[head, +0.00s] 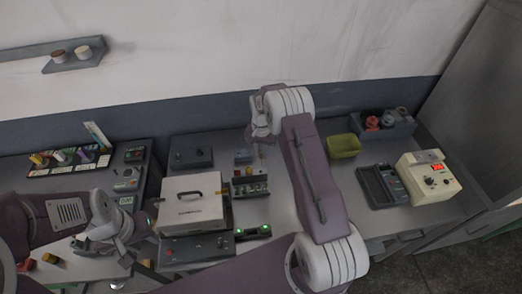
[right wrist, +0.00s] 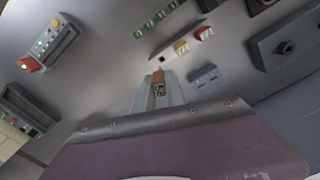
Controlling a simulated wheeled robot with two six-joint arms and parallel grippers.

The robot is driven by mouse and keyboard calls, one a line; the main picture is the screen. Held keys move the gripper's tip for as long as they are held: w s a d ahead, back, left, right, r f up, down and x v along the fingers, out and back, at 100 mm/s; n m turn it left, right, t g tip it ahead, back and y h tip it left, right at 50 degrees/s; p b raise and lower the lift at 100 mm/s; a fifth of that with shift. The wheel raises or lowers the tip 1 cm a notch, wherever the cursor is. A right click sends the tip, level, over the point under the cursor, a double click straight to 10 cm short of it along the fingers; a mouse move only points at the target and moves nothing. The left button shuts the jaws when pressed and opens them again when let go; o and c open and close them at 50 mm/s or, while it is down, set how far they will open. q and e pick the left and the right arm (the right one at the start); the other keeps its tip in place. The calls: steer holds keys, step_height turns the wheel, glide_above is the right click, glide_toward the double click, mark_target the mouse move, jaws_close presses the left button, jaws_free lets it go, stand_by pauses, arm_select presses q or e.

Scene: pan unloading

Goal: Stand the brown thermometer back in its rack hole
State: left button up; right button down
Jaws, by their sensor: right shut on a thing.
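My right gripper (right wrist: 159,92) is shut on the brown thermometer (right wrist: 158,76), whose small display faces the wrist camera. In the head view my right gripper (head: 262,132) hangs above the table behind the rack, and the arm partly hides it. The rack (head: 252,187) has a row of green labels along its front. In the right wrist view the rack's top (right wrist: 166,54) shows a dark hole just beyond the thermometer's end, with a yellow and a red thermometer beside it. The thermometer appears apart from the hole. My left gripper (head: 126,252) is at the lower left; its jaws are unclear.
A white box with a black handle (head: 190,203) stands left of the rack. A small blue block (head: 243,157) lies behind the rack.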

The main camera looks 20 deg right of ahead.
mark_target(261, 159)
steer(key=shift+w+a+f+b, duration=0.15)
steer(key=shift+a+f+b, duration=0.15)
steer(key=shift+a+f, duration=0.1)
steer(key=shift+d+f+b, duration=0.25)
steer(key=shift+f+b, duration=0.3)
steer(key=shift+f, duration=0.3)
arm_select(q)
steer(key=f, duration=0.2)
steer(key=f+b, duration=0.1)
steer(key=shift+w+a, duration=0.1)
steer(key=shift+a, duration=0.15)
arm_select(e)
steer(key=shift+a+f, duration=0.1)
steer(key=shift+f, duration=0.75)
arm_select(q)
steer(key=shift+f, duration=0.1)
